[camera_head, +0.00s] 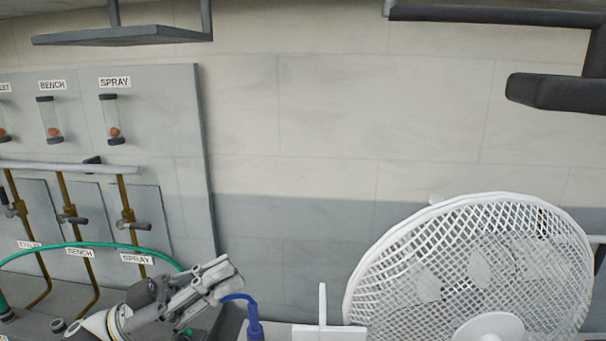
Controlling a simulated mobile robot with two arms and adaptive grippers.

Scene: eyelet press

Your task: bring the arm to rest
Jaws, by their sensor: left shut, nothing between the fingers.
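My left gripper (228,278) shows at the bottom of the head view, left of the middle. Its arm comes in from the lower left. The fingers point up and to the right and are shut with nothing between them. They stand in front of the bench and the lower edge of the grey panel (190,120). My right gripper is out of view.
A large white fan (470,260) stands at the lower right. A blue thing with a curved blue piece (254,322) is just right of my gripper. A green hose (100,244) arches behind it. Valves and brown pipes (130,215) line the panel.

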